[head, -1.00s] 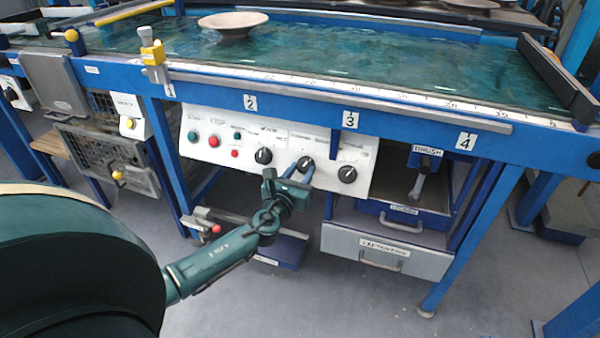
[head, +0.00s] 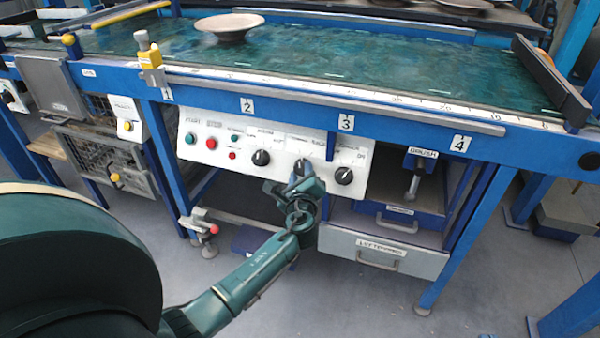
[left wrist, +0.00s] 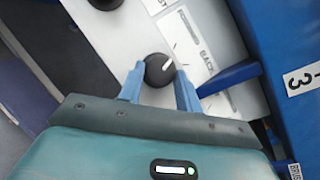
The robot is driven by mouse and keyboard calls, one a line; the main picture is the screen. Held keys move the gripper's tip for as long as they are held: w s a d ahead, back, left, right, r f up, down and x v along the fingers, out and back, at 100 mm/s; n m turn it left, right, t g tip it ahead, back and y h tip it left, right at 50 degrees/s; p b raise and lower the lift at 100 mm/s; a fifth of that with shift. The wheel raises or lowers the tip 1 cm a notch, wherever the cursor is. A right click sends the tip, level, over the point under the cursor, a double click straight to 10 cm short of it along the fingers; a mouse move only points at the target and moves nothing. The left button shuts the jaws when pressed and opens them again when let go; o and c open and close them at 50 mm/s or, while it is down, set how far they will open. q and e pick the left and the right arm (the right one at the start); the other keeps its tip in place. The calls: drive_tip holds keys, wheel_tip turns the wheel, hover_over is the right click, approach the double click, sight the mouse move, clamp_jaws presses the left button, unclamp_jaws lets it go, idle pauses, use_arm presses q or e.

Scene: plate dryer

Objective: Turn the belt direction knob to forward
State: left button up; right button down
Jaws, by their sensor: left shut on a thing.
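The control panel (head: 215,145) is a white plate under the blue conveyor frame, with several buttons and a row of black knobs. The middle black knob (head: 302,165) is at my left gripper (head: 302,178), whose blue fingers are shut on it. In the left wrist view this knob (left wrist: 158,69) sits between the two fingertips (left wrist: 159,84). Its white pointer line slants to the upper right in that view, and a label starting "BACK" is printed beside it. Other panel lettering is too small to read surely. My right gripper is out of view.
Neighbouring knobs sit close on the left (head: 261,157) and right (head: 343,176). A blue post comes down beside the panel. A brown plate (head: 229,25) rests on the wet green belt above. A grey drawer (head: 385,252) lies below right.

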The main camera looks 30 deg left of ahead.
use_arm(q)
drive_tip(key=shift+w+d+r+n+g+y+p, duration=0.15)
drive_tip(key=shift+n+g, duration=0.15)
drive_tip(key=shift+n, duration=0.25)
drive_tip(key=shift+s+a+n+g+y+p, duration=0.15)
drive_tip(key=shift+n+g, duration=0.15)
drive_tip(key=shift+n, duration=0.25)
drive_tip(key=shift+w+d+n, duration=0.1)
drive_tip(key=shift+n, duration=0.3)
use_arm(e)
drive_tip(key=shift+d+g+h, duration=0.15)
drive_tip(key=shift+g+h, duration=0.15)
use_arm(q)
drive_tip(key=shift+g, duration=0.3)
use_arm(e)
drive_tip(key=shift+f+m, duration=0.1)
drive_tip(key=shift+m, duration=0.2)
use_arm(q)
drive_tip(key=o, duration=1)
drive_tip(key=shift+c, duration=0.2)
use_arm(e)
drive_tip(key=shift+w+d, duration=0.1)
